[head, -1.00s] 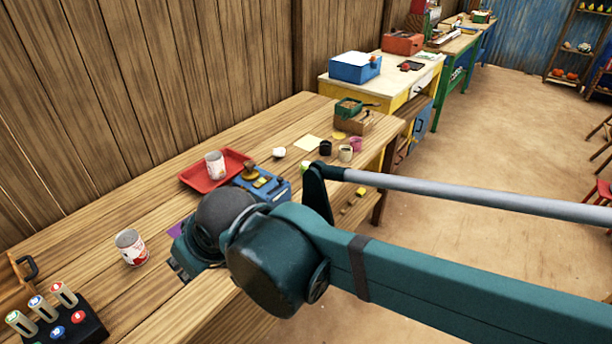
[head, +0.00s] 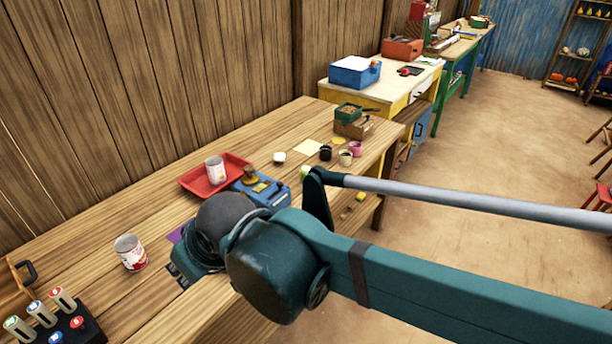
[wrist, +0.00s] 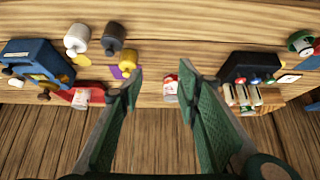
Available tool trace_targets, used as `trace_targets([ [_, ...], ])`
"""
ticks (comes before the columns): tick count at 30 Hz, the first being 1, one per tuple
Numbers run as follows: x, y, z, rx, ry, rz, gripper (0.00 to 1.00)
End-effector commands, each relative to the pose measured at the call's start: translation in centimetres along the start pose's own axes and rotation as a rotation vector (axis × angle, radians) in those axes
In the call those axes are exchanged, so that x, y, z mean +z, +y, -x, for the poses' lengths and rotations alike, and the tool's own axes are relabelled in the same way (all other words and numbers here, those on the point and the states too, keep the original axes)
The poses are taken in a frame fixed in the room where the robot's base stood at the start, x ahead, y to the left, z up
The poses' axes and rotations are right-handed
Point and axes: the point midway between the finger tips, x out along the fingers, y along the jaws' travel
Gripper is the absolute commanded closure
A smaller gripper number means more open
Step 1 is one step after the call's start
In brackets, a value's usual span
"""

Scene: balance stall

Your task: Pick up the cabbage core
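I cannot make out a cabbage core for certain in either view. A small pale green spot (head: 305,172) shows beside my arm's joint in the head view, but I cannot tell what it is. My gripper (wrist: 160,78) is open and empty in the wrist view, its two green fingers spread wide over the wooden bench. A red-and-white can (wrist: 171,88) shows between the fingertips, apart from them; a like can (head: 130,252) stands on the bench in the head view. My wrist hides most of the gripper there.
A red tray (head: 203,188) holding a can and a blue scale (head: 273,196) stand mid-bench. Small pots (head: 345,157) and a green box (head: 349,111) are farther along. A black button box (head: 75,328) is at the near left.

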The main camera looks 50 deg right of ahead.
Motion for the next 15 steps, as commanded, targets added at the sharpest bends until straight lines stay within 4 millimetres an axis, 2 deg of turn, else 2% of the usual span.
trace_targets([
  [2,0.0,0.0,0.0,0.0,0.0,0.0,0.57],
  [15,-0.33,0.25,0.02,0.004,-0.002,-0.006,0.57],
])
